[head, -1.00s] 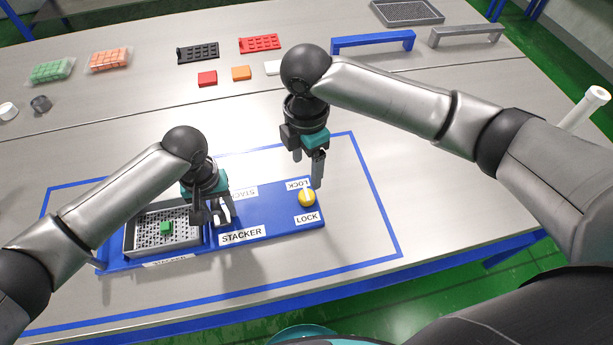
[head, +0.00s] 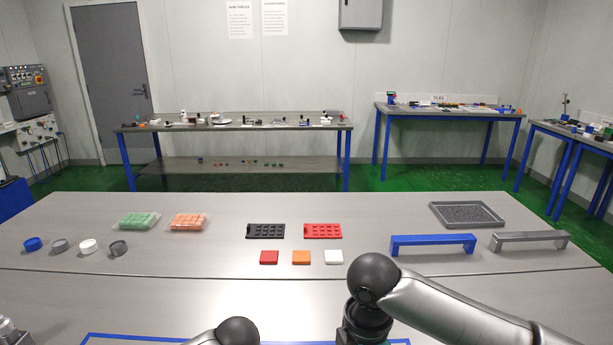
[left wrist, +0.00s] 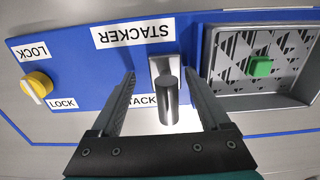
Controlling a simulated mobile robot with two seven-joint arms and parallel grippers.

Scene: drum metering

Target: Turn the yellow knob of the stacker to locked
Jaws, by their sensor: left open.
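The yellow knob (left wrist: 38,86) sits at the left end of the blue stacker base (left wrist: 80,75) in the left wrist view. A pale ridge shows on the knob, and a LOCK label lies on either side of it. My left gripper (left wrist: 159,76) is open over the middle of the stacker, well to the right of the knob there. Its fingers are either side of an upright grey cylinder (left wrist: 168,99) on a bright metal piece; I cannot tell whether they touch it. The head view shows neither the stacker nor either gripper's fingers.
A grey tray (left wrist: 272,100) holding a green block (left wrist: 260,66) is at the stacker's right end. Farther back stand a blue handle (head: 433,243), a grey handle (head: 530,241), and black (head: 265,231) and red (head: 322,231) racks.

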